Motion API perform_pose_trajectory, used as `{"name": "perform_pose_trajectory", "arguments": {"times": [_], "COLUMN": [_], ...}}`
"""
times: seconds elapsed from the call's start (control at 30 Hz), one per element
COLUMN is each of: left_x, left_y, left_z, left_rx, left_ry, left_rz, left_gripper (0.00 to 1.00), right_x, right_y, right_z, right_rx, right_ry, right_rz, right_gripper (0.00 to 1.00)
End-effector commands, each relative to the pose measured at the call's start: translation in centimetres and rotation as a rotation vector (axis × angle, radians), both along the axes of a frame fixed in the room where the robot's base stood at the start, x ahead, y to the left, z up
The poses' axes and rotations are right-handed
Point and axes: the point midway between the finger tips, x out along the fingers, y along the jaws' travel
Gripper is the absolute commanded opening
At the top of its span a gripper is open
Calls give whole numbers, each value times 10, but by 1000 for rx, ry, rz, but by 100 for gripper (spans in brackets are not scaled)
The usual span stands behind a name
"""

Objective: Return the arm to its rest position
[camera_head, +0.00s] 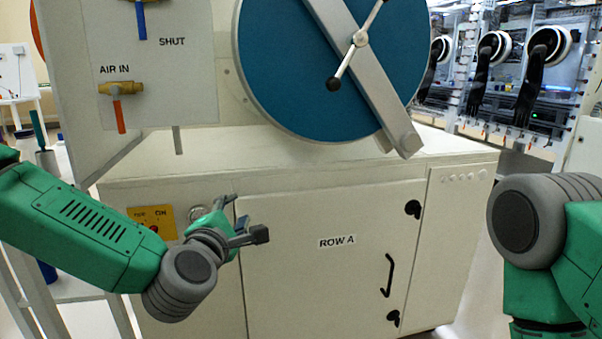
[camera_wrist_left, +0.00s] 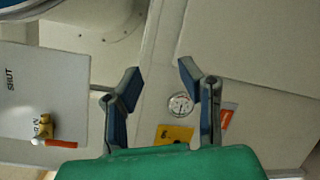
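My left arm comes in from the left in the head view. Its gripper (camera_head: 246,222) hangs in front of the white cabinet (camera_head: 330,285), near the yellow switch plate (camera_head: 140,213). In the left wrist view the left gripper (camera_wrist_left: 160,75) has its two fingers spread apart with nothing between them. A round gauge (camera_wrist_left: 181,104) on the cabinet front shows beyond the fingers.
A large blue round door (camera_head: 290,75) with a grey bar and a handle (camera_head: 343,72) stands above the cabinet. A panel with valves, including the red-handled AIR IN valve (camera_head: 120,90), is at upper left. A black door handle (camera_head: 388,275) sticks out of the cabinet front.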

Motion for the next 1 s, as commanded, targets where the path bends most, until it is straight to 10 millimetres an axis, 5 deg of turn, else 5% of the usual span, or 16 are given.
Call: {"name": "perform_pose_trajectory", "arguments": {"times": [0.1, 0.27, 0.5, 0.6, 0.8, 0.93, 1.0], "left_x": [-35, -98, -223, -274, -358, -404, -402], "left_y": [-16, -14, 32, 61, 119, 157, 155], "left_z": [-88, -193, -317, -348, -376, -379, -356], "left_rx": [271, 628, 1117, 1279, 1501, 1602, 1602], "left_ry": [139, 307, 532, 605, 713, 770, 762], "left_rz": [-136, -351, -766, -947, -1278, -1490, -1485], "left_gripper": [33, 33, 33, 33, 33, 33, 33], "right_x": [0, 0, 0, 0, 0, 0, 0], "right_y": [0, 0, 0, 0, 0, 0, 0], "right_z": [0, 0, 0, 0, 0, 0, 22], "right_rx": [0, 0, 0, 0, 0, 0, 0], "right_ry": [0, 0, 0, 0, 0, 0, 1], "right_rz": [0, 0, 0, 0, 0, 0, 0], "right_gripper": [40, 40, 40, 40, 40, 40, 40]}}
